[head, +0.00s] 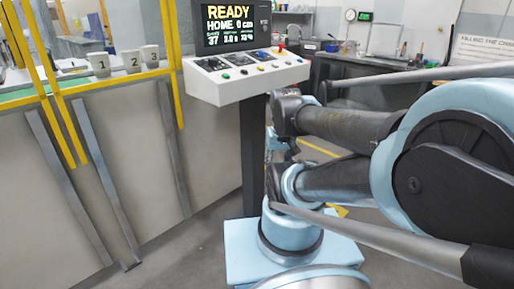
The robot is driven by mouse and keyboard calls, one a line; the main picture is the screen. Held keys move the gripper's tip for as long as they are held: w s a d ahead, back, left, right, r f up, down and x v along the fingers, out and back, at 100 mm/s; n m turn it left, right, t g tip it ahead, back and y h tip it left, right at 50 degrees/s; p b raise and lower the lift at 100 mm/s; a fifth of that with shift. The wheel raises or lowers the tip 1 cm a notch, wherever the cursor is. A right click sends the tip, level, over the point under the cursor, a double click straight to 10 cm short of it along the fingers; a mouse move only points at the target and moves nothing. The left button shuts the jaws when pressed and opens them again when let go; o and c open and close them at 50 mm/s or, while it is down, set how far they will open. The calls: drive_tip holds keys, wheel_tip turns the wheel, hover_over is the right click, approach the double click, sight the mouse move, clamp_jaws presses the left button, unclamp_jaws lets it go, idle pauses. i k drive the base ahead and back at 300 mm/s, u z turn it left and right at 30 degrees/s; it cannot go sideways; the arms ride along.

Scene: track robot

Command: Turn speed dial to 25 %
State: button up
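The white control console (245,85) stands on a dark post left of my arm. Its sloped top carries dark control plates (238,59) with small knobs, plus coloured buttons. The marks are too small to read, so I cannot tell which control is the speed dial or where it points. The console's screen (236,25) reads READY and HOME, with small figures below. My arm is folded at the right, its wrist end just right of and below the console. My gripper (278,148) seems to hang below the wrist, partly hidden; its fingers are unclear. It is apart from the console panel.
Yellow guard posts (171,60) and a grey panel wall (110,170) stand at the left. Cups numbered 1, 2 and 3 (133,61) stand on the ledge there. A dark workbench (375,66) with clutter stands behind. Some floor is clear below the console.

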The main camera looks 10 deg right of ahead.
sight(262, 54)
drive_tip(key=z, duration=0.75)
drive_tip(key=i, duration=0.4)
drive_tip(key=u, duration=0.25)
